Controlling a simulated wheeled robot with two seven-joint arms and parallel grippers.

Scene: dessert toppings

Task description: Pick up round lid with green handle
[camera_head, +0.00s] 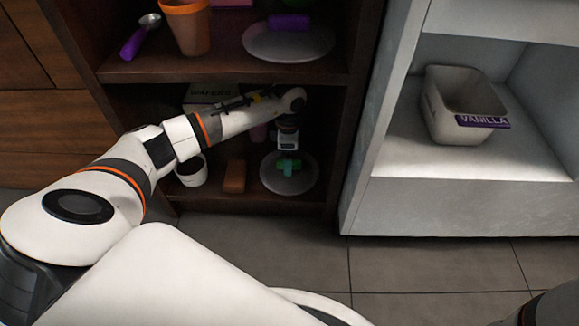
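The round lid (297,184) is a grey disc with a green handle (283,168). It lies on the lower shelf of the brown cabinet. My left arm reaches into that shelf from the left. My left gripper (289,158) points down over the lid, right at the green handle and overlapping it in view. The fingertips are small and dark, so I cannot tell whether they are closed on the handle. My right gripper is not in view.
The lower shelf also holds a white cup (192,174), an orange-brown block (234,177) and a wafers box (212,92). Above is another lid with a purple handle (290,43), an orange cup (186,27) and a scoop (140,37). A vanilla container (449,117) stands in the grey cabinet.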

